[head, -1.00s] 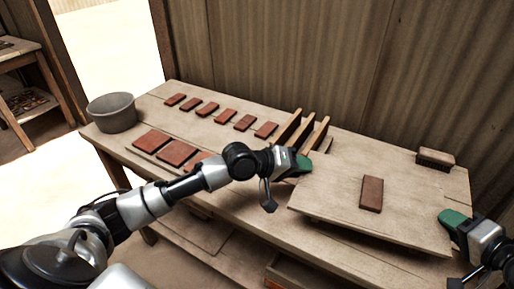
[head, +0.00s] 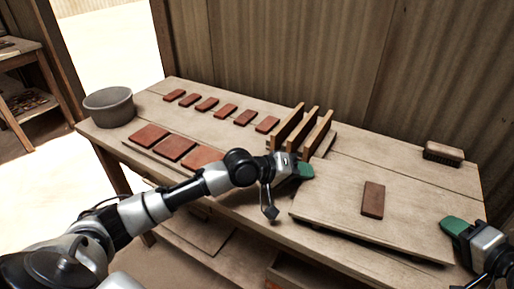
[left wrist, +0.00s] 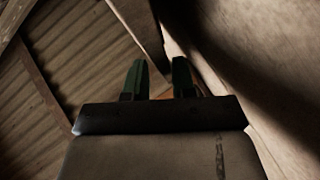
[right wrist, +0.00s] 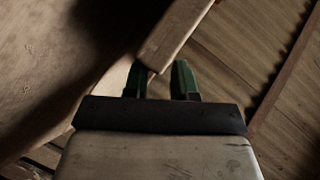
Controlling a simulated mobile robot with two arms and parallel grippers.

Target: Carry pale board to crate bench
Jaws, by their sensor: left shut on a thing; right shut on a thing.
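The pale board (head: 330,205) is a flat, wide panel at the right of the bench in the head view. One reddish-brown tile (head: 373,200) lies on its top. My left gripper (head: 304,171) is shut on the board at its left end, near the far corner. My right gripper (head: 450,227) is shut on the board at its right end. The board's near edge has a dark shadow under it; how high it is above the bench is hard to tell. In the wrist views the left fingers (left wrist: 160,80) and right fingers (right wrist: 162,82) are dark and shadowed.
The wooden bench (head: 150,116) carries several red tiles (head: 225,111), a grey bucket (head: 109,107) at its left end, an upright slotted rack (head: 313,130) just behind the board and a brush (head: 443,153) at the back right. Another table (head: 25,62) stands far left.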

